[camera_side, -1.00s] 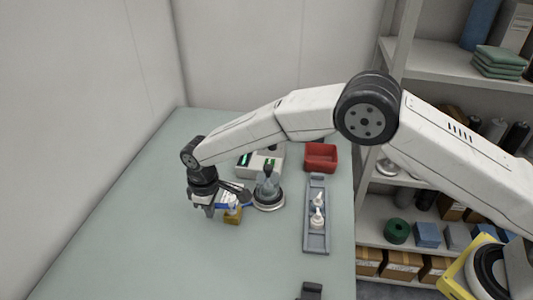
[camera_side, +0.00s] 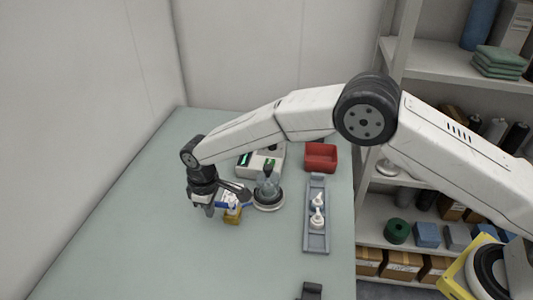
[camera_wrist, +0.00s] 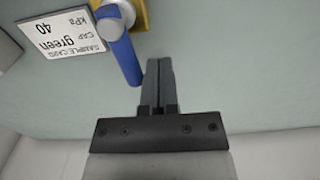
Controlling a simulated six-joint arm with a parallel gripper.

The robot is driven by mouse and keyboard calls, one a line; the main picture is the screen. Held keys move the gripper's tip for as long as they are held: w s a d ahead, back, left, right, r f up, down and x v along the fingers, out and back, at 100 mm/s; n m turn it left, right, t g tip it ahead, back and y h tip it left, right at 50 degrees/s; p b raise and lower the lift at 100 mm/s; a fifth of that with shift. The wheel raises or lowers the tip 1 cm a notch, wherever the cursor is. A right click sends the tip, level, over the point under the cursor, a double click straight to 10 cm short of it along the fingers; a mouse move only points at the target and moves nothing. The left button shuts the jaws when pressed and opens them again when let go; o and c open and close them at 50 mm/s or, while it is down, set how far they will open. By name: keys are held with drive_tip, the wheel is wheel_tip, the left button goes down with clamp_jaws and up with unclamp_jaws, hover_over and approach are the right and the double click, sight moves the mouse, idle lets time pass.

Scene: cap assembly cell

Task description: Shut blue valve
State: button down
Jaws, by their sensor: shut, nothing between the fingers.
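The blue valve handle (camera_wrist: 122,55) is a straight bar on a pale round hub (camera_wrist: 109,26), on a yellow valve body (camera_wrist: 139,14) at the top of the wrist view. In the side view the blue handle (camera_side: 222,206) shows beside the yellow body (camera_side: 232,217), partly hidden by my wrist. My gripper (camera_wrist: 158,68) is shut and empty. Its fingers are just right of the handle's free end in the wrist view, very close to it; I cannot tell if they touch. In the side view my gripper (camera_side: 209,210) is left of the valve, low over the table.
A sample card (camera_wrist: 62,33) reading "CAP green 40 kPa" is beside the valve. A round-based device (camera_side: 268,194), a white unit (camera_side: 258,163), a red bin (camera_side: 321,157) and a grey tray (camera_side: 316,242) with white parts stand to the right. The table's left is clear.

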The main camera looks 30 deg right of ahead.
drive_tip(key=shift+r, duration=0.15)
wheel_tip(320, 180, up, 8)
idle(1.1)
idle(0.4)
drive_tip(key=s+d+r+m+t, duration=0.1)
drive_tip(key=s+d+r+m, duration=0.15)
drive_tip(key=d, duration=0.75)
drive_tip(key=s+d+r+m, duration=0.2)
drive_tip(key=s+d, duration=0.2)
drive_tip(key=d, duration=0.5)
drive_tip(key=s+d+m, duration=0.2)
drive_tip(key=s+d, duration=0.3)
drive_tip(key=s, duration=0.3)
drive_tip(key=s+d+f+m+t, duration=0.1)
drive_tip(key=s+d+m, duration=0.1)
drive_tip(key=s+d, duration=0.4)
drive_tip(key=shift+s+d+f+t, duration=0.2)
drive_tip(key=shift+s+d+t, duration=0.1)
drive_tip(key=shift+s, duration=0.75)
